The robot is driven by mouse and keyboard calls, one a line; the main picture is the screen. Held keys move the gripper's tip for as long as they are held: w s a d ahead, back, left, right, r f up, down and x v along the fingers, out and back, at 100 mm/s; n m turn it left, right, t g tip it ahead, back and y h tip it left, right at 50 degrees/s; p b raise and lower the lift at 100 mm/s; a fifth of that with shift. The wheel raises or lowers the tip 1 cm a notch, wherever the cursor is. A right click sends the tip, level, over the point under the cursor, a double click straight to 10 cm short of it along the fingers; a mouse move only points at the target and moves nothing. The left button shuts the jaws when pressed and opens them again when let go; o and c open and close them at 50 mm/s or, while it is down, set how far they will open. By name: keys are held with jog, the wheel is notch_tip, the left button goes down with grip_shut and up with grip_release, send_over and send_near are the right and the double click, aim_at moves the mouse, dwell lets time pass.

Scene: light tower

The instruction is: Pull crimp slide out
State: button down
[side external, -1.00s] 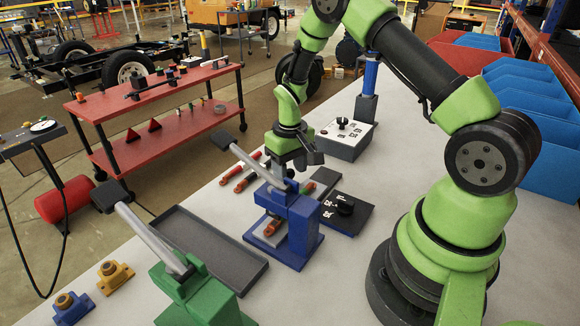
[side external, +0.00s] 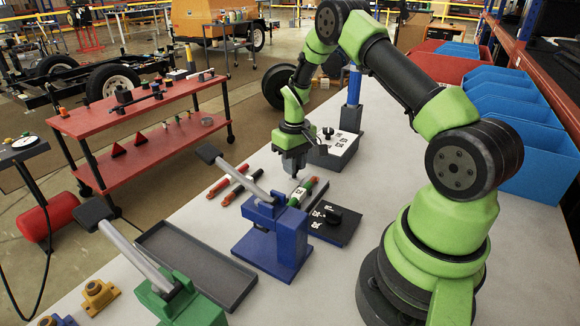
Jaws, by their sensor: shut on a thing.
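The blue crimp press (side external: 283,243) stands upright on the light table, its lever (side external: 236,178) raised toward the upper left. My gripper (side external: 295,176) points down just behind the press, above the table. Right at its fingertips is a short piece with red, white and green parts (side external: 304,189), partly hidden by the press. My gripper appears shut on this piece; I cannot tell for sure whether it is the crimp slide. The front of the press shows bare blue.
Several red and dark rods (side external: 236,185) lie left of the press. A grey tray (side external: 194,263) and a green press (side external: 176,302) stand nearer the camera.

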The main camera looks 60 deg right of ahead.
jog(key=shift+d, duration=0.35)
jog(key=c, duration=1)
grip_release()
notch_tip(320, 180, up, 10)
